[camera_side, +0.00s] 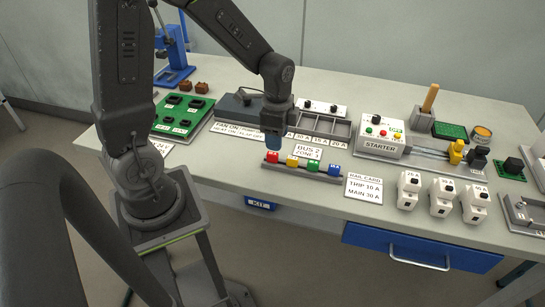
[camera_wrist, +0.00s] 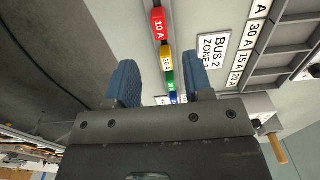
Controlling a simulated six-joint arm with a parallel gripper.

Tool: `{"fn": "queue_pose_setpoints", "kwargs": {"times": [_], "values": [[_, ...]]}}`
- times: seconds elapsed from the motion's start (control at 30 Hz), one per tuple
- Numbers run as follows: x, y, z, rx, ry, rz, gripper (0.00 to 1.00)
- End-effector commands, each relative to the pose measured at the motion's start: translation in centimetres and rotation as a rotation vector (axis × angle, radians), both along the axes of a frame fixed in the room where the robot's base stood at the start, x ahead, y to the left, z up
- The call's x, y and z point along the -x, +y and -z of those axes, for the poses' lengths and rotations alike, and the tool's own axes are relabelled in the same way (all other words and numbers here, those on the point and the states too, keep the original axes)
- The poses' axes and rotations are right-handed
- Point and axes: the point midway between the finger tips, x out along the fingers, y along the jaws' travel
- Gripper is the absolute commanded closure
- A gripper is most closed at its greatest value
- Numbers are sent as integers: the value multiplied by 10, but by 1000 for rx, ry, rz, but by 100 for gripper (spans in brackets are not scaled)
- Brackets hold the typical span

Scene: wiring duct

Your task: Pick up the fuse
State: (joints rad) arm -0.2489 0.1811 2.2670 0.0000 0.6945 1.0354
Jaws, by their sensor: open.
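Several coloured fuses sit in a row on a grey rail (camera_side: 303,172): red (camera_side: 271,157), yellow (camera_side: 292,161), green (camera_side: 313,166) and blue (camera_side: 334,170). The wrist view shows the red fuse marked 10 A (camera_wrist: 159,24) at the top, the yellow one marked 20 A (camera_wrist: 167,61) below it, then green (camera_wrist: 171,81) and blue (camera_wrist: 173,97). My gripper (camera_side: 273,143) points down near the red end of the row. Its blue fingers (camera_wrist: 163,72) are spread apart with nothing held between them. The task does not say which fuse is meant.
A BUS 2 ZONE label (camera_side: 307,151) lies behind the rail, with a grey compartment tray (camera_side: 322,125) farther back. A RAIL CARD label (camera_side: 363,187) and white breaker-like blocks (camera_side: 440,197) stand to the right.

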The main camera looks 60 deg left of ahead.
Motion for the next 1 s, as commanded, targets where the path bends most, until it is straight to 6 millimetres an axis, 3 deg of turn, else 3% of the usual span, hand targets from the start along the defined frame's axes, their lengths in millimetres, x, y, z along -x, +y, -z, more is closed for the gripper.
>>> {"fn": "queue_pose_setpoints", "kwargs": {"times": [0.27,0.6,0.87,1.0], "values": [[1,1,22,0,1,-2,53],[4,7,65,-1,1,-1,53],[4,7,68,-1,-1,-1,53],[4,7,68,-1,-1,-1,65]]}}
